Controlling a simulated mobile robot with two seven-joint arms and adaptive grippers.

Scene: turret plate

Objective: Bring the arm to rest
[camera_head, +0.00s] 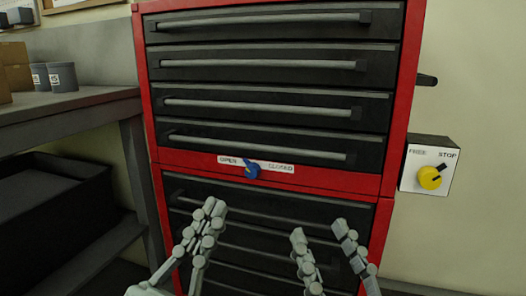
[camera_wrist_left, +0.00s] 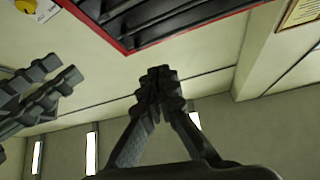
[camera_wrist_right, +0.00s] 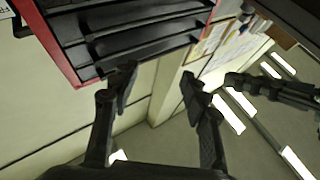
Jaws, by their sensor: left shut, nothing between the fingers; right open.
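My left gripper (camera_head: 212,210) is shut and empty, low in front of the red cabinet's lower drawers. In its own wrist view its fingertips (camera_wrist_left: 158,76) meet. My right gripper (camera_head: 319,232) is open and empty, to the right of the left one. Its spread fingers (camera_wrist_right: 158,80) also show in the right wrist view. The two grippers are apart, and neither is seen touching anything.
A white box (camera_head: 412,178) with a yellow knob (camera_head: 429,178) whose pointer is towards STOP is right. A grey bench (camera_head: 100,98) with cups (camera_head: 62,78) stands left.

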